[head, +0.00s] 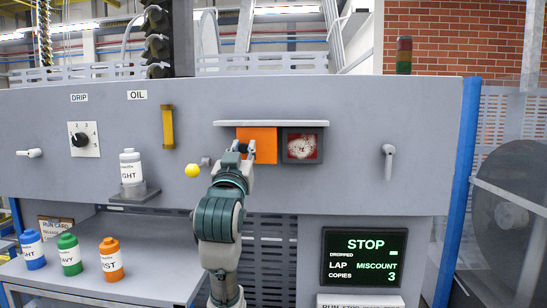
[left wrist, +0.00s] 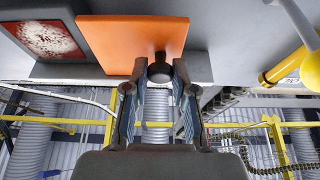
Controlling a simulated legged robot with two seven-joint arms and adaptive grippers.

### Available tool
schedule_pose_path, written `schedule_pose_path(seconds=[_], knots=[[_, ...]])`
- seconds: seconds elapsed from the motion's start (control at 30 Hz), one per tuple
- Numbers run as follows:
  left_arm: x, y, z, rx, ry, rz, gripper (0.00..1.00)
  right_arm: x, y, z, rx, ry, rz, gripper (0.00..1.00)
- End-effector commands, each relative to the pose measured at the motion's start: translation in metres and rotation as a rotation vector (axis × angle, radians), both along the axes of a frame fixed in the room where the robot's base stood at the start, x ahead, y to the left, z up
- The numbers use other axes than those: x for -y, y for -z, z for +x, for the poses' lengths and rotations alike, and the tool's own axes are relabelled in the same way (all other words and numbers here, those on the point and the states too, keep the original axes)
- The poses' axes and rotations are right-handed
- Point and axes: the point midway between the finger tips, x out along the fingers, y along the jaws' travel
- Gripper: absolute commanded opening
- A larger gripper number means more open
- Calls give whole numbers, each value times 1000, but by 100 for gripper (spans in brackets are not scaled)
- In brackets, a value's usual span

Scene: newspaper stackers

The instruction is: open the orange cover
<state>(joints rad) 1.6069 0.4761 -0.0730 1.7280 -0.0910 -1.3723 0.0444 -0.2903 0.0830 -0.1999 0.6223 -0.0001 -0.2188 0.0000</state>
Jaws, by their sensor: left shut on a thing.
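The orange cover (head: 265,143) is a flat square plate on the grey machine panel, under a pale ledge. In the left wrist view the cover (left wrist: 125,40) fills the upper middle, with a dark round knob (left wrist: 160,72) at its edge. My left gripper (head: 243,150) is at the cover's left part and hides some of it. In the left wrist view the gripper's fingers (left wrist: 158,84) are on both sides of the knob, closed on it. The cover looks about parallel to the panel; I cannot tell whether it stands slightly ajar. My right gripper is not in view.
A red-speckled dark window (head: 302,146) is right of the cover. A yellow ball knob (head: 192,170) and a white bottle (head: 131,168) on a small shelf are left. A grey lever (head: 388,160) is farther right. Blue, green and orange bottles (head: 110,258) stand lower left.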

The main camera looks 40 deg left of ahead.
Motion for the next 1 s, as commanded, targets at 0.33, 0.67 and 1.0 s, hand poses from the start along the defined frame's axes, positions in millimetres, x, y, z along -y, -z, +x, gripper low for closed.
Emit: schedule_pose_path(seconds=[0.33,0.67,1.0], knots=[[-10,0,-5,-1,1,2,0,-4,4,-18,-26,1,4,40],[-8,0,-6,-1,1,2,50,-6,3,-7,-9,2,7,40],[-1,5,-19,3,1,4,50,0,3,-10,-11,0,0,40]])
